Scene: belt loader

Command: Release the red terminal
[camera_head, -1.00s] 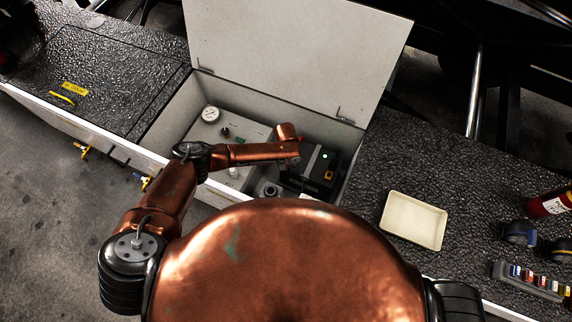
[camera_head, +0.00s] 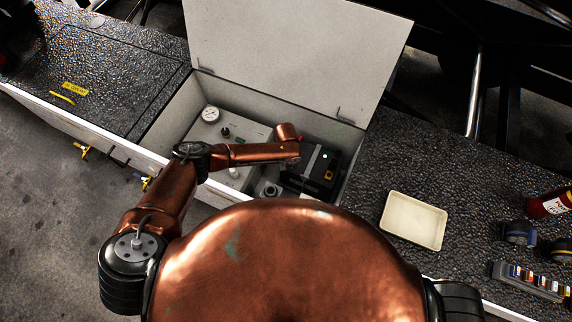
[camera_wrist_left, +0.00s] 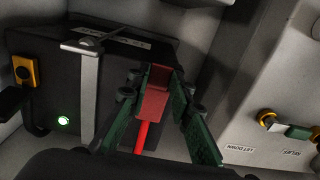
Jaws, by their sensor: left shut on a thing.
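The red terminal (camera_wrist_left: 153,98) sits between the fingers of my left gripper (camera_wrist_left: 158,82) in the left wrist view, and the green fingers are shut on it. A red cable (camera_wrist_left: 143,135) runs from it toward the bottom of that view. The terminal is beside the black battery box (camera_wrist_left: 50,80); I cannot tell whether it touches it. In the head view the black box (camera_head: 318,164) shows inside the open bin, and my left arm reaches over the bin with its gripper hidden. My right gripper does not show.
A pale strap (camera_wrist_left: 88,100) crosses the black box, which has a lit green light (camera_wrist_left: 63,122). A grey panel (camera_wrist_left: 270,80) stands close on the right of the wrist view. The raised lid (camera_head: 295,55) stands behind the bin. A cream tray (camera_head: 413,220) lies right of it.

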